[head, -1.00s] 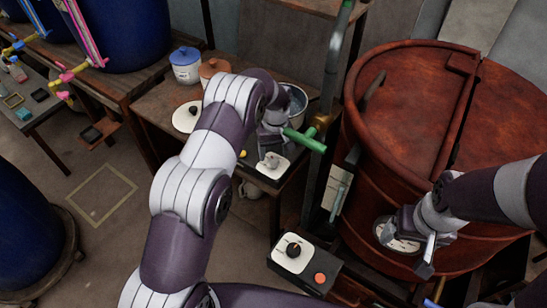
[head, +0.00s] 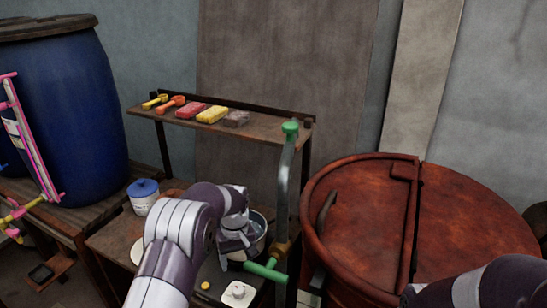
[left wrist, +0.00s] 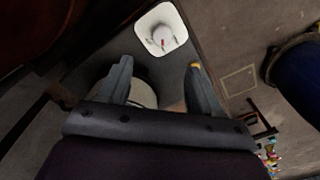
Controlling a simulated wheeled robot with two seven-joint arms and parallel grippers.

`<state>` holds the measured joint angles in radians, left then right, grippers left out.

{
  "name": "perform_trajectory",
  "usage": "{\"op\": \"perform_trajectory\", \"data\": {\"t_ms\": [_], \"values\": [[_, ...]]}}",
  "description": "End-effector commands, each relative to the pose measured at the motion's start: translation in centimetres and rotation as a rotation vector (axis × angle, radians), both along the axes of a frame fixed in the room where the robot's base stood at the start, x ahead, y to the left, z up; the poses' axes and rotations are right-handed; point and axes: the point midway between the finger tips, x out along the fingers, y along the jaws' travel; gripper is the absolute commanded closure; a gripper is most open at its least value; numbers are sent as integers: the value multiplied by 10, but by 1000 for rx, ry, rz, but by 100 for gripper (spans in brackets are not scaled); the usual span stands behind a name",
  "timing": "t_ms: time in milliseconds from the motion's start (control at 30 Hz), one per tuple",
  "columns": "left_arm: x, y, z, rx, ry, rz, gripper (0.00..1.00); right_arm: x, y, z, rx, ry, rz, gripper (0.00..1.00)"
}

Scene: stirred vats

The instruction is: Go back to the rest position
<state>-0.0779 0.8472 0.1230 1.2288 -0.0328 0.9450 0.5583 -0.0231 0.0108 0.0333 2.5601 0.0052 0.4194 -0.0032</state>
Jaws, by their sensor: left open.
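My left gripper (head: 240,243) hangs over the small wooden table, beside the metal pot (head: 258,229). In the left wrist view its two fingers (left wrist: 158,67) are apart with nothing between them. A white square plate with a round knob (left wrist: 161,29) lies just beyond the fingertips there. It also shows below the gripper in the head view (head: 238,293). My right arm enters at the bottom right of the head view, in front of the rusty vat (head: 360,225). Its gripper is outside the picture.
A green-handled pipe (head: 283,190) stands upright between the table and vat. A shelf (head: 270,130) behind holds scoops and coloured blocks. A blue-lidded jar (head: 143,197) stands on the table's left. A blue barrel (head: 65,110) stands at the left.

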Motion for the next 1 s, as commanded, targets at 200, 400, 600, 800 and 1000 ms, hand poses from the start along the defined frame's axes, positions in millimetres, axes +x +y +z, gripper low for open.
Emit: {"op": "perform_trajectory", "data": {"t_ms": [200, 400, 600, 800, 1000], "values": [[-74, 5, -14, -17, 19, -293, 35, 0, 0, 2, 0, 0, 0, 19], [-206, 20, 34, -21, -19, -489, 35, 0, 0, 5, 0, 0, 0, 19], [-277, 27, 66, -10, -78, -491, 35, 0, 0, 7, 0, 0, 0, 19], [-272, 28, 75, -1, -113, -485, 35, 0, 0, 7, 0, 0, 0, 19], [-272, 28, 75, -2, -112, -484, 35, 0, 0, 8, 0, 0, 0, 19]]}}
